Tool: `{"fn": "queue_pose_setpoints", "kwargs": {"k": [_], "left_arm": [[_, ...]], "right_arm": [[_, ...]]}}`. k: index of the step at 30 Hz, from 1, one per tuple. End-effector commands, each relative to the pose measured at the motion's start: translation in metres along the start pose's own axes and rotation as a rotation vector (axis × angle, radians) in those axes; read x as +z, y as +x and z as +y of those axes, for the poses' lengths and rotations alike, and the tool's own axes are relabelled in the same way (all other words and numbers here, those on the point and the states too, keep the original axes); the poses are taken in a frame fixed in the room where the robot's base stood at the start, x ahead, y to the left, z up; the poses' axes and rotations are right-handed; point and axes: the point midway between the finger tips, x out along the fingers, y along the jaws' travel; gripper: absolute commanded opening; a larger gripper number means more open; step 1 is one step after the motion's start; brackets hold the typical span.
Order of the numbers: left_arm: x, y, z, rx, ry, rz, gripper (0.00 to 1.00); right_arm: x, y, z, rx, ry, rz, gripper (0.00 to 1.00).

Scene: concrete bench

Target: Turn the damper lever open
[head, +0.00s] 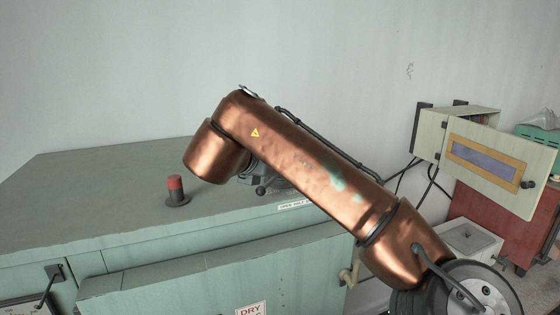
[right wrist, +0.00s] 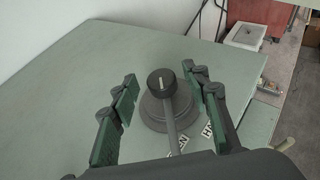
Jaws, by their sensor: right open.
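The damper lever shows in the right wrist view as a round grey base with a dark ridged knob (right wrist: 162,83) marked by a pale line. A grey bar (right wrist: 173,135) runs from the knob toward the bottom of the picture, beside partly hidden labels (right wrist: 208,131). My right gripper (right wrist: 160,76) is open, with its green-padded fingers on either side of the knob and visible gaps to both. In the head view my copper arm hides most of the lever and right gripper (head: 263,185). My left gripper is not in view.
The lever stands on a green metal cabinet top (head: 100,205). A red-capped post (head: 176,190) stands left of my arm. A label strip (head: 296,204) lies near the front edge. A wall box (head: 490,165) with an open door is at right. The left top is clear.

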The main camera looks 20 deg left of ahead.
Motion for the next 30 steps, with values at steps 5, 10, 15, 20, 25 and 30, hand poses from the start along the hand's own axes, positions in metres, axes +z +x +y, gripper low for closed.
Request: {"fn": "queue_pose_setpoints", "kwargs": {"k": [5,10,15,20,25,30], "left_arm": [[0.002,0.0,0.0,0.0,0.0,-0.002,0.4],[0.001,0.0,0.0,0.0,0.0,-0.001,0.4],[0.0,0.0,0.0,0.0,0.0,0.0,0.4],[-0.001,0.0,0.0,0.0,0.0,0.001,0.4],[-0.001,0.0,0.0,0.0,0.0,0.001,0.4],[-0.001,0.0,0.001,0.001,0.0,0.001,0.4]], "right_arm": [[0.0,0.0,0.0,0.0,0.0,0.0,0.43],[0.001,-0.013,0.001,0.002,0.0,-0.002,0.43],[0.002,-0.045,0.001,0.003,-0.001,-0.004,0.43],[0.001,-0.079,0.001,0.002,0.0,-0.002,0.43],[0.001,-0.106,0.001,0.001,0.0,-0.002,0.43],[0.0,-0.118,0.0,0.0,0.0,0.0,0.43]]}}
